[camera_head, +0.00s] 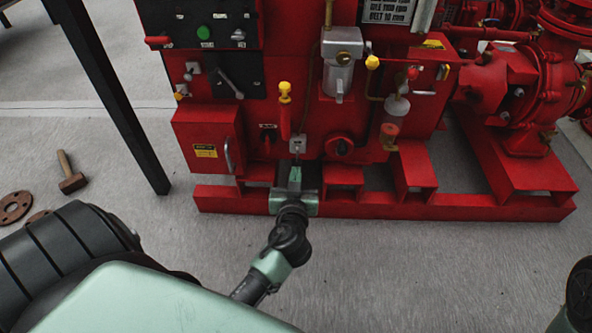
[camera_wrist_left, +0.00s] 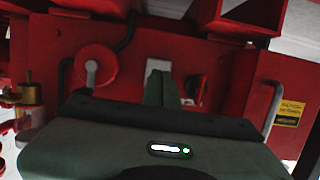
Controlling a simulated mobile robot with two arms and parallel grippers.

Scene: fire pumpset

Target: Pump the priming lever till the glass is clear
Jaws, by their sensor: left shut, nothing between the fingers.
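My left gripper (camera_head: 295,174) is shut and empty, low in front of the red pumpset panel. Its closed fingers also show in the wrist view (camera_wrist_left: 162,88), pointing at a small pale plate (camera_wrist_left: 158,68). That plate with a small lever (camera_head: 298,145) is just beyond the fingertips in the head view; I cannot tell whether they touch. Above it stands a red lever with a yellow knob (camera_head: 285,108). I cannot tell which one is the priming lever. A glass (camera_head: 391,129) to the right has reddish contents low down; a larger clear bowl (camera_head: 339,78) hangs higher. My right gripper is out of view.
A red box with a handle (camera_head: 200,135) juts out left of the gripper. A round red knob (camera_head: 340,147) is to its right. The red base frame (camera_head: 440,207) runs along the floor.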

